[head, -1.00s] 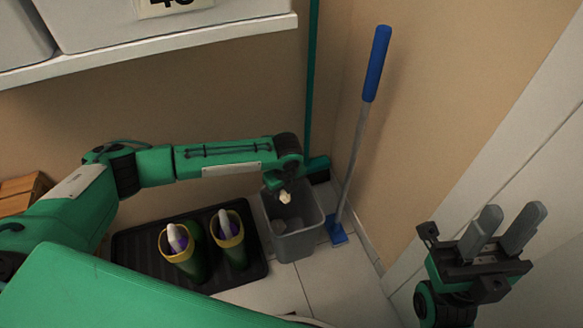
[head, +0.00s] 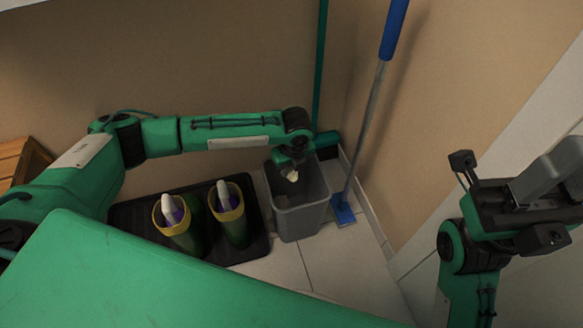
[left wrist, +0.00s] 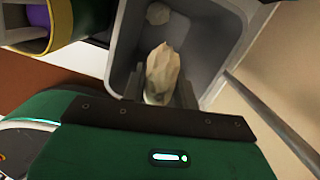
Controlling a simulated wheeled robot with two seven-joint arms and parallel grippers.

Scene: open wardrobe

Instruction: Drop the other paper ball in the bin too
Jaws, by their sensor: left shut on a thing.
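A crumpled off-white paper ball (head: 292,176) is held in my left gripper (head: 290,171), over the mouth of the grey bin (head: 301,222). In the left wrist view the held paper ball (left wrist: 163,70) stands between the two fingers of the gripper (left wrist: 159,92), with the bin's inside (left wrist: 205,48) behind it. A second paper ball (left wrist: 158,13) lies inside the bin, at the top of that view. My right gripper (head: 556,172) is raised at the right of the head view, its fingers apart and empty.
A black tray (head: 128,212) left of the bin holds two green boots with yellow rims (head: 230,213). A blue-handled pole (head: 371,105) stands right of the bin, and a green broom (head: 319,70) behind it. A wall closes the right side.

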